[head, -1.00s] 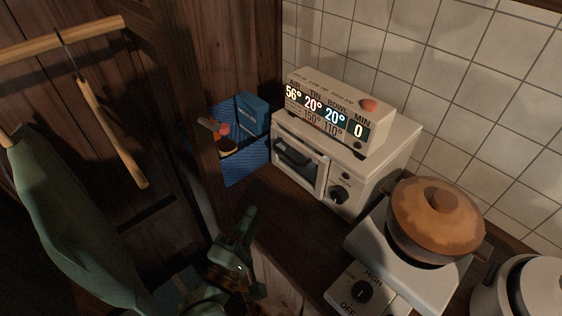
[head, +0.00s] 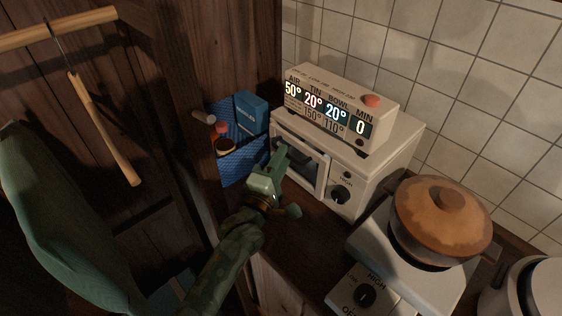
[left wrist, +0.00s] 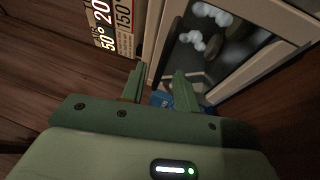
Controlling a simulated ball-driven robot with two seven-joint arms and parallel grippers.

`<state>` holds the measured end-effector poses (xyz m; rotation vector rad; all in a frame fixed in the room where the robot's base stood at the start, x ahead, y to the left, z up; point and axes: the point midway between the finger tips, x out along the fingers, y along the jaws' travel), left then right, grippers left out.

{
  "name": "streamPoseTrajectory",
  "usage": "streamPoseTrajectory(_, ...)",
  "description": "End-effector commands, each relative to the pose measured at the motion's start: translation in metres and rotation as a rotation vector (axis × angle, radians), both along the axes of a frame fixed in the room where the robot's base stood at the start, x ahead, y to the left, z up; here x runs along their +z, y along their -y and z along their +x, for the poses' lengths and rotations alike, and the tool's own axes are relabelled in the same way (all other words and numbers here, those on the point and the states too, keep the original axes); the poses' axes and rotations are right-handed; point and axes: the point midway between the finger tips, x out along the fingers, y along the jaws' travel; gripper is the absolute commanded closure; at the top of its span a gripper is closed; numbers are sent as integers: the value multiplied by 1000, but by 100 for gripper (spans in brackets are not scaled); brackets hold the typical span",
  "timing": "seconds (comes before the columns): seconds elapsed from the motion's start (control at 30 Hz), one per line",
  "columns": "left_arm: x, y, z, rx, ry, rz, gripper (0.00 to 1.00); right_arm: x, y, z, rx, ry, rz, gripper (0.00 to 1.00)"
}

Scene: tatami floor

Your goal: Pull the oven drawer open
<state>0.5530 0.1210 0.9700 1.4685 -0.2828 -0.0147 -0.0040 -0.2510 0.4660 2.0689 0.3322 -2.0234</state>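The small white oven (head: 375,170) stands on the dark wooden counter against the tiled wall. Its drawer front (head: 322,178) is a pale frame around a dark window; I cannot tell if it sits fully shut. My left gripper (head: 281,156) is at the left end of the drawer front and covers part of it. In the left wrist view the gripper (left wrist: 157,82) is open, its two green fingers apart, with the left side bar of the drawer frame (left wrist: 168,45) between or just beyond them. I see no contact. My right gripper is out of view.
A display box (head: 328,108) with a red button sits on the oven. A blue box (head: 249,113) and a blue woven mat (head: 240,163) are left of it. A hotplate (head: 372,252) with a lidded pot (head: 440,220) stands at the right. A wooden post (head: 190,130) borders the left.

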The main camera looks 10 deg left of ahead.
Motion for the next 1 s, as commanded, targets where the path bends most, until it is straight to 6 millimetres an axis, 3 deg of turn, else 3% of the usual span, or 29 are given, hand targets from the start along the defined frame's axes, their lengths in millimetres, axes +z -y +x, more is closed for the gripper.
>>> streamPoseTrajectory(0.17, 0, 0, 0, 0, 0, 0, 69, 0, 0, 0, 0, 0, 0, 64)
streamPoseTrajectory(0.3, 0, 0, 0, 0, 0, 1, 100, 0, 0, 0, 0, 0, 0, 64)
streamPoseTrajectory(0.47, 0, -1, -1, 0, -1, 1, 100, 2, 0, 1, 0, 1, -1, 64)
streamPoseTrajectory(0.7, 4, -20, -30, 1, -2, 5, 100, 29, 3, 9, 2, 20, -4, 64)
streamPoseTrajectory(1.0, -1, -23, -34, 1, -1, 1, 100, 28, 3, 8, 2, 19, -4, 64)
